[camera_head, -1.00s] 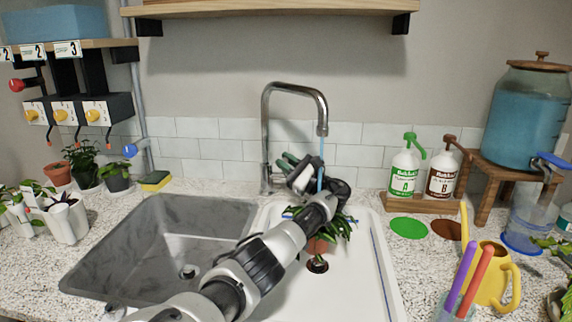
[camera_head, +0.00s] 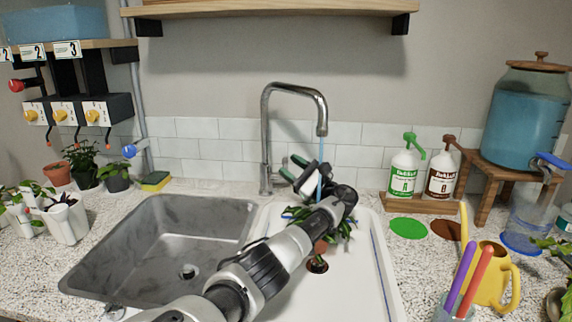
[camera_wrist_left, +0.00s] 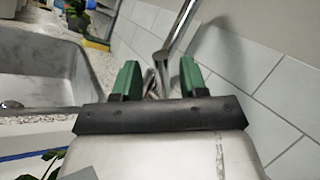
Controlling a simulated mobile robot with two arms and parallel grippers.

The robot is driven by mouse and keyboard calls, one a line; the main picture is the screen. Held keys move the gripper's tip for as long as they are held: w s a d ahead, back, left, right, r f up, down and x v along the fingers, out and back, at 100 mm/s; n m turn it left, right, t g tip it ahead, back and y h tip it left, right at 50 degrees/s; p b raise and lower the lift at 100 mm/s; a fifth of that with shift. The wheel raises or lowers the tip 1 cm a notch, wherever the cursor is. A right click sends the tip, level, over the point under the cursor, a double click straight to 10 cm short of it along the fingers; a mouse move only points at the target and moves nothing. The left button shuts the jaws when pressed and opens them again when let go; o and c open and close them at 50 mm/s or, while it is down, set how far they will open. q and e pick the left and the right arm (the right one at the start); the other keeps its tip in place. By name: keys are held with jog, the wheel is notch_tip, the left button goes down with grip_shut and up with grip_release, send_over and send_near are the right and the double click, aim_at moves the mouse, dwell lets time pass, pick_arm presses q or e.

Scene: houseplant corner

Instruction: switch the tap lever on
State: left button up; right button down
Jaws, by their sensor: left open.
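The chrome tap (camera_head: 266,140) stands behind the sink, its spout curving over to the right. A thin blue stream (camera_head: 322,148) falls from the spout. My left gripper (camera_head: 292,168) is open beside the tap's lower body, with its green-tipped fingers towards it. In the left wrist view the tap (camera_wrist_left: 162,54) shows beyond and between the two open fingers (camera_wrist_left: 160,78). A small metal part that looks like the lever (camera_wrist_left: 152,84) shows low between them; I cannot tell whether a finger touches it. A potted plant (camera_head: 345,226) under the spout is partly hidden by my arm.
The grey sink basin (camera_head: 150,235) lies left of my arm, the white drainboard (camera_head: 365,275) right. Bottles A (camera_head: 404,172) and B (camera_head: 441,178), a yellow watering can (camera_head: 490,275) and a blue-filled jar (camera_head: 524,120) stand at right. A sponge (camera_head: 155,181) lies behind the basin.

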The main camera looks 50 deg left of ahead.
pick_arm(q)
jog(key=b+v, duration=0.1)
jog(key=v, duration=0.7)
jog(key=shift+d+f, duration=0.2)
jog(key=shift+d, duration=0.05)
pick_arm(e)
jog(key=shift+w+a, duration=0.2)
jog(key=shift+w, duration=0.45)
jog(key=shift+w+a, duration=0.15)
jog(key=shift+w, duration=0.45)
pick_arm(q)
jog(key=shift+w, duration=0.1)
